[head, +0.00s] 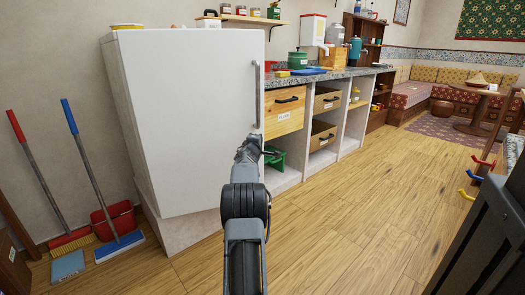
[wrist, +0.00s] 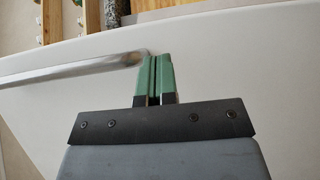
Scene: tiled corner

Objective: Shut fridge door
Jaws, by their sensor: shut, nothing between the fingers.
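The white fridge door (head: 195,100) fills the left middle of the head view, with a vertical metal handle (head: 257,90) near its right edge. The arm hides the door's lower right part, and I cannot tell how wide any gap behind the door is. My gripper (head: 256,143) is in front of the door near the handle's lower end. In the wrist view my gripper's green fingers (wrist: 159,60) are together and empty. They lie over the door face (wrist: 230,75), close beside the end of the handle (wrist: 75,67). I cannot tell whether they touch it.
A counter (head: 330,75) with wooden drawers (head: 284,110) stands right of the fridge. A green crate (head: 275,158) is on the low shelf. The wooden floor (head: 340,225) at centre right is clear.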

